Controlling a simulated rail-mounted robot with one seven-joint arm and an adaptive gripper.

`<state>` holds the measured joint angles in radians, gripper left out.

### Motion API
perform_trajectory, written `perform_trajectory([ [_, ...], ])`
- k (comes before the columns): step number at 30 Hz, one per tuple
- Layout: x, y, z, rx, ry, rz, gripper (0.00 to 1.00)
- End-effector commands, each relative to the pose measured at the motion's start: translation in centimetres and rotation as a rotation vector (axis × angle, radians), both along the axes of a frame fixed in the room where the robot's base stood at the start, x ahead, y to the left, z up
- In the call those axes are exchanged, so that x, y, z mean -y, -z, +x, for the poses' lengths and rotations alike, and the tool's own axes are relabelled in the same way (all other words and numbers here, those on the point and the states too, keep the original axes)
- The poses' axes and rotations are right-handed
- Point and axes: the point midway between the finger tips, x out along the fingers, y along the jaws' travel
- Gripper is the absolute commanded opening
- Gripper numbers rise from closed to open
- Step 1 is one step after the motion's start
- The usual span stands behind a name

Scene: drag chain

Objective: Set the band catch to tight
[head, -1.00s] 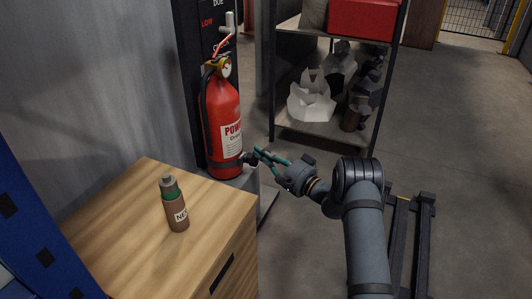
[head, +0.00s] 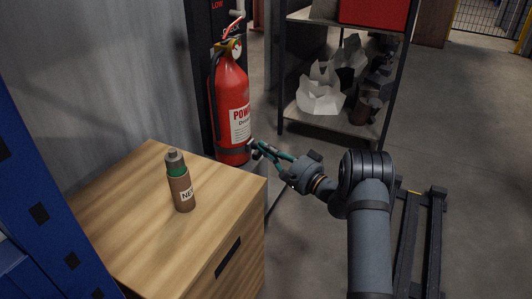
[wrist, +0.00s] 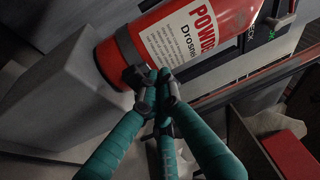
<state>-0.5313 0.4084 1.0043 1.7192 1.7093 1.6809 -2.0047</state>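A red fire extinguisher (head: 232,88) stands upright against the dark post, and it also shows in the wrist view (wrist: 118,50). A dark band (head: 234,150) runs around its lower body, with a small dark band catch (wrist: 137,75) on its front side. I cannot tell whether the catch is tight or loose. My gripper (head: 257,149) is at the catch, from the right. In the wrist view its teal fingers (wrist: 160,88) come together at the tips, right beside the catch. Whether they touch it or hold part of it is unclear.
A wooden cabinet (head: 130,215) with a brown and green bottle (head: 180,182) on top stands at front left. A shelf (head: 335,124) with crumpled white paper and a red box (head: 372,12) is behind. Floor at right is open, apart from a dark frame.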

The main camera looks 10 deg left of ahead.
Motion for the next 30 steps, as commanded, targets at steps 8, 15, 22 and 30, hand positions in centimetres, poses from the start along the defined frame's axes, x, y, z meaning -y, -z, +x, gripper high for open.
perform_trajectory([
  [8, 0.00, 0.63, 0.25, 0.101, -0.001, -0.021, 0.00],
  [15, 0.05, 0.52, 0.36, 0.131, 0.000, -0.029, 0.00],
  [22, 0.06, 0.49, 0.37, 0.132, 0.000, -0.029, 0.00],
  [30, 0.11, 0.00, 0.40, 0.133, 0.001, -0.028, 0.00],
])
